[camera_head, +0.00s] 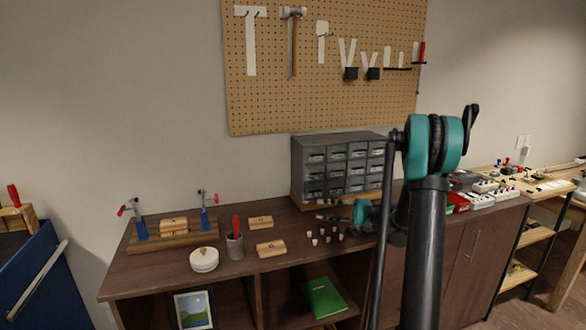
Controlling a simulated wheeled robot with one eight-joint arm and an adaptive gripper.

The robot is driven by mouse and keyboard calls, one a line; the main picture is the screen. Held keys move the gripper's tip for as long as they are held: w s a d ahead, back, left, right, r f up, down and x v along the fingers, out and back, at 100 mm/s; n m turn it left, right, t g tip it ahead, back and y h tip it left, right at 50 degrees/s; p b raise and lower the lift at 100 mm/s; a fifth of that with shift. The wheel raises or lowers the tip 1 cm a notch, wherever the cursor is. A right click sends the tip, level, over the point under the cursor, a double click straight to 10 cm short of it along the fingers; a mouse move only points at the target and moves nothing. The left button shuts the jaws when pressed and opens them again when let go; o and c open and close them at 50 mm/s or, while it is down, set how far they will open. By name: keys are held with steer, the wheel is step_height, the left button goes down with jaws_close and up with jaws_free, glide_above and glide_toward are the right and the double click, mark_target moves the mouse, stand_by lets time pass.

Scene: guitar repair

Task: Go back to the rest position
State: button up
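My arm rises at the right of the head view, with teal joint covers at its top. My gripper (332,217) appears to be the small dark end left of a teal wrist part, low over the dark wooden cabinet (140,278) in front of the grey drawer unit. It is small and partly blends with the things behind it, so its fingers are not clear. I cannot see anything held in it.
The grey drawer unit (310,143) stands close behind my gripper. Several small white pieces (315,241) lie just in front. Wooden blocks (271,249), a cup with a red-handled tool (235,246) and a round white container (204,260) stand left. A pegboard (270,100) hangs above.

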steer(key=s+a+h, duration=0.1)
steer(key=s+a+f+h, duration=0.1)
steer(key=s, duration=0.1)
steer(key=s+a+f+h, duration=0.1)
steer(key=s+a, duration=0.1)
steer(key=shift+f+m+h, duration=0.1)
steer(key=shift+m+h, duration=0.2)
steer(key=s+f+h, duration=0.5)
steer(key=s, duration=0.4)
steer(key=s+d+f+n+t+h, duration=0.1)
steer(key=s+d+f+h, duration=0.2)
steer(key=s+d, duration=0.3)
steer(key=s+d+f+n+t+h, duration=0.1)
steer(key=s+d+f+h, duration=0.3)
steer(key=s, duration=0.5)
steer(key=d+h, duration=0.2)
steer(key=shift+s+n+h, duration=0.3)
steer(key=shift+n, duration=0.1)
